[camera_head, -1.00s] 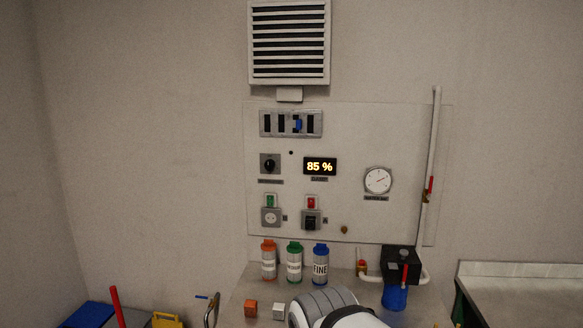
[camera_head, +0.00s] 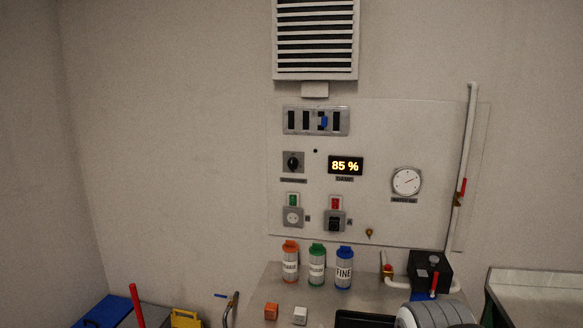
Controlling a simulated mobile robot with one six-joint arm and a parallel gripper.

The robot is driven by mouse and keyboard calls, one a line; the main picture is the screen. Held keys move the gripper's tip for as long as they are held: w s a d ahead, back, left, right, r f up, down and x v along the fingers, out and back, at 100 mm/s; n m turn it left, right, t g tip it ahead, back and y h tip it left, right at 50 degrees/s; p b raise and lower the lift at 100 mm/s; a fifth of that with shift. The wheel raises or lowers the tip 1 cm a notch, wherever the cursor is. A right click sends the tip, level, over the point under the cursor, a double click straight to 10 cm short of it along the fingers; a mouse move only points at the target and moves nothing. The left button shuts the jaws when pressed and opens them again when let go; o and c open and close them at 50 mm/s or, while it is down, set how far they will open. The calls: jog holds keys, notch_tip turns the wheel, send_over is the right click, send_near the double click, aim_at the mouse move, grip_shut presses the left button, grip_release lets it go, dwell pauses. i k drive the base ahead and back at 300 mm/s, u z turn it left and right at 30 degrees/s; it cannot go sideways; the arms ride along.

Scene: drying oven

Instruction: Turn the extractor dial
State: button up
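A black rotary dial (camera_head: 293,162) sits on a square grey plate at the left of the wall panel (camera_head: 385,130). Its label below is too small to read, so I cannot be sure by text that it is the extractor dial. Its pointer angle is also too small to tell. A louvred vent (camera_head: 315,40) is on the wall above the panel. My gripper is not in view. Only a grey and white link of my arm shows at the bottom right, well below the dial and not touching it.
A lit display (camera_head: 345,166) reads 85 %, with a round gauge (camera_head: 406,182) to its right. Orange, green and blue canisters (camera_head: 317,270) stand below the panel. A black box (camera_head: 429,272) and a vertical pipe (camera_head: 467,150) are at right. The space before the dial looks clear.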

aim_at(293, 163)
jog(key=u, duration=0.05)
jog(key=i, duration=1)
jog(key=z, duration=0.05)
